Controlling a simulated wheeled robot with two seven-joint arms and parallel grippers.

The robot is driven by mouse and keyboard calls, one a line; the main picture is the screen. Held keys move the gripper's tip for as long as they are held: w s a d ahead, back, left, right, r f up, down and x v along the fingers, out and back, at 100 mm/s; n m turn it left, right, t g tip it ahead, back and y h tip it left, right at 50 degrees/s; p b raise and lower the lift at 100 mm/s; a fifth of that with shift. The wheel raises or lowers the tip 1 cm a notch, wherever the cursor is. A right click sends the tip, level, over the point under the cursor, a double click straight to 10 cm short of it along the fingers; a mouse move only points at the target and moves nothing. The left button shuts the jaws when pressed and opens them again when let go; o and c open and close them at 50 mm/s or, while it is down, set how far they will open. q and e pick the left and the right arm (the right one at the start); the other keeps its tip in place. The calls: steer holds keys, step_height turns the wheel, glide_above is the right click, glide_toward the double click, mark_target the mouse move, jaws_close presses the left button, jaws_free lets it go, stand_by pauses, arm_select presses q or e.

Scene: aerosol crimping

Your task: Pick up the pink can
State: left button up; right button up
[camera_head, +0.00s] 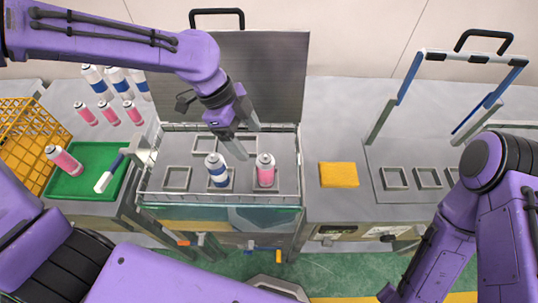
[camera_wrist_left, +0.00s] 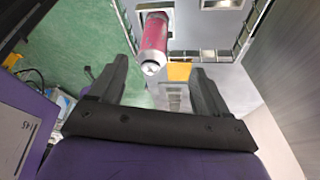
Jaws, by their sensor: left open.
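The pink can (camera_head: 266,177) with a whitish top stands in a square holder on the grey deck of the middle station. A white and blue can (camera_head: 218,176) stands to its left in another holder. My left gripper (camera_head: 249,144) is open and empty, just behind and left of the pink can's top. In the left wrist view, the pink can (camera_wrist_left: 154,38) shows between and beyond the open fingers of the left gripper (camera_wrist_left: 159,66), with no visible contact. My right arm shows at the right, but its gripper is out of view.
A rail edges the deck, and a raised grey lid (camera_head: 275,75) stands behind it. A yellow block (camera_head: 338,175) lies to the right. At left are a green tray (camera_head: 66,187) with another pink can (camera_head: 63,160), an orange crate (camera_head: 22,138) and several more cans.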

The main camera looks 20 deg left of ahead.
mark_target(258, 158)
arm_select(q)
steer(key=x, duration=0.4)
steer(key=shift+s+d, duration=0.15)
steer(key=shift+s, duration=0.1)
steer(key=shift+s+d+f, duration=0.1)
steer(key=shift+s+f, duration=0.1)
steer(key=shift+f, duration=0.15)
steer(key=x, duration=0.2)
steer(key=p+x, duration=0.1)
steer(key=x, duration=0.2)
steer(key=shift+w+d, duration=0.1)
steer(key=shift+d, duration=0.3)
steer(key=shift+c, duration=0.6)
steer(key=c, duration=1)
